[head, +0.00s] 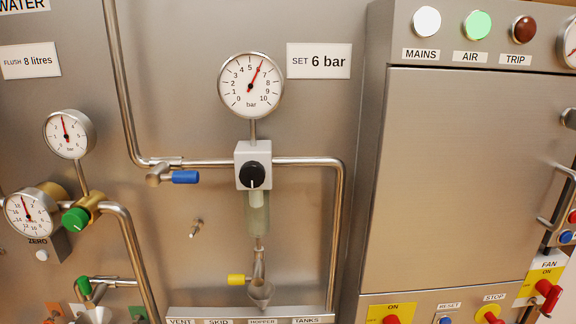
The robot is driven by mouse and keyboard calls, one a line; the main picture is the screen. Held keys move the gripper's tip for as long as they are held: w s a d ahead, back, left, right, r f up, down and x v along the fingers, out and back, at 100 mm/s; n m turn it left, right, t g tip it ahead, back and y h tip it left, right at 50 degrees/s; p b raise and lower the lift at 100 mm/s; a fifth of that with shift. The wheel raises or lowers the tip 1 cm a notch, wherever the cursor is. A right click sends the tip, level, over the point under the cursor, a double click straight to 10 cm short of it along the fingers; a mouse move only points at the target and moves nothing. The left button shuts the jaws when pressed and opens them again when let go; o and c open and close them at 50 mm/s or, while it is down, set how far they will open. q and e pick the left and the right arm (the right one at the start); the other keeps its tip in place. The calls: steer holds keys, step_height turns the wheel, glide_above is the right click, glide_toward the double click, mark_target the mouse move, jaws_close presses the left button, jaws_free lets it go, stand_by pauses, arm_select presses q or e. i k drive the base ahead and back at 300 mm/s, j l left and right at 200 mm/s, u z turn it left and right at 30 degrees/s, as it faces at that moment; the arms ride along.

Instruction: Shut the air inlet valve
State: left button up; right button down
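A small valve with a blue lever handle (185,177) sits on the steel pipe left of the grey regulator block (253,165). No label by it names it as the air inlet. Its blue handle lies level, along the horizontal pipe and just below it, pointing right. The regulator has a black knob (252,174), and the round bar gauge (251,86) above it reads about 6. Neither of my grippers is in view.
A green knob (75,218) and gauges are at left. A steel cabinet (470,180) stands forward at right, its AIR lamp (477,25) green.

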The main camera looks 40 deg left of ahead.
mark_target(160, 174)
steer(key=u, duration=1.75)
steer(key=k+j, duration=0.05)
